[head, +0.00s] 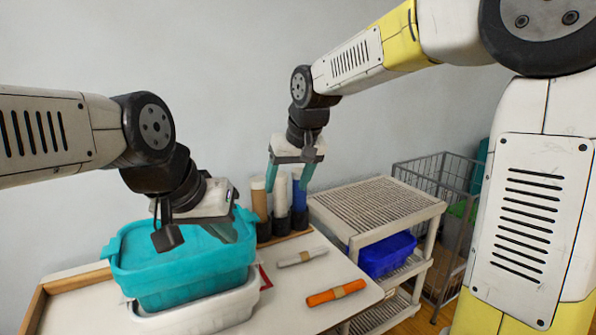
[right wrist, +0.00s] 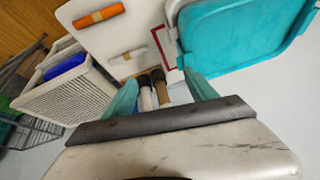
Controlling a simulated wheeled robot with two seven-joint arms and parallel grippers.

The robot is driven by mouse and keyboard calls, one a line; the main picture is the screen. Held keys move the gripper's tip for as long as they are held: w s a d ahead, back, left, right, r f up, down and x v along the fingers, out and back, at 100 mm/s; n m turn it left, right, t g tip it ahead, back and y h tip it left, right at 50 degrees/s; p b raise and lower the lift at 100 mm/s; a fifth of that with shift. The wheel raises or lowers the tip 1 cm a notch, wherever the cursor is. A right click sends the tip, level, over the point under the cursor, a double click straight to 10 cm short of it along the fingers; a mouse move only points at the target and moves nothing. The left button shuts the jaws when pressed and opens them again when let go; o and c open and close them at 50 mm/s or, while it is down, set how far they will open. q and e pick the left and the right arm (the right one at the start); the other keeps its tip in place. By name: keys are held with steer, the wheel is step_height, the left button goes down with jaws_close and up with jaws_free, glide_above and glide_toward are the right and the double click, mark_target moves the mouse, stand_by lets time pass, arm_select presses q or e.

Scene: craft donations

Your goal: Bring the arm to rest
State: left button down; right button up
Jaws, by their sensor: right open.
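My right gripper (head: 289,178) is open above the back of the table. Its teal fingers also show spread in the right wrist view (right wrist: 163,95), with nothing held between them. Behind and below it in the head view, a brown roll (head: 259,200), a white roll (head: 280,197) and a blue roll (head: 299,197) stand upright in dark holders. My left gripper (head: 222,232) is over the teal bin (head: 180,275) at the left. Its fingers are partly hidden, so I cannot tell whether they are open or shut.
The teal bin sits in a white bin (head: 205,318) on the table. An orange roll (head: 337,293) and a grey roll (head: 301,257) lie on the bare tabletop. A slatted shelf (head: 375,205) with a blue bin (head: 387,254) and a wire cart (head: 440,180) stand at the right.

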steer(key=s+d+m+t, duration=0.2)
steer(key=s+d+m, duration=0.2)
steer(key=s+d, duration=1.5)
steer(key=shift+s+d+f+h, duration=0.25)
steer(key=shift+s+h, duration=0.15)
steer(key=shift+s, duration=0.2)
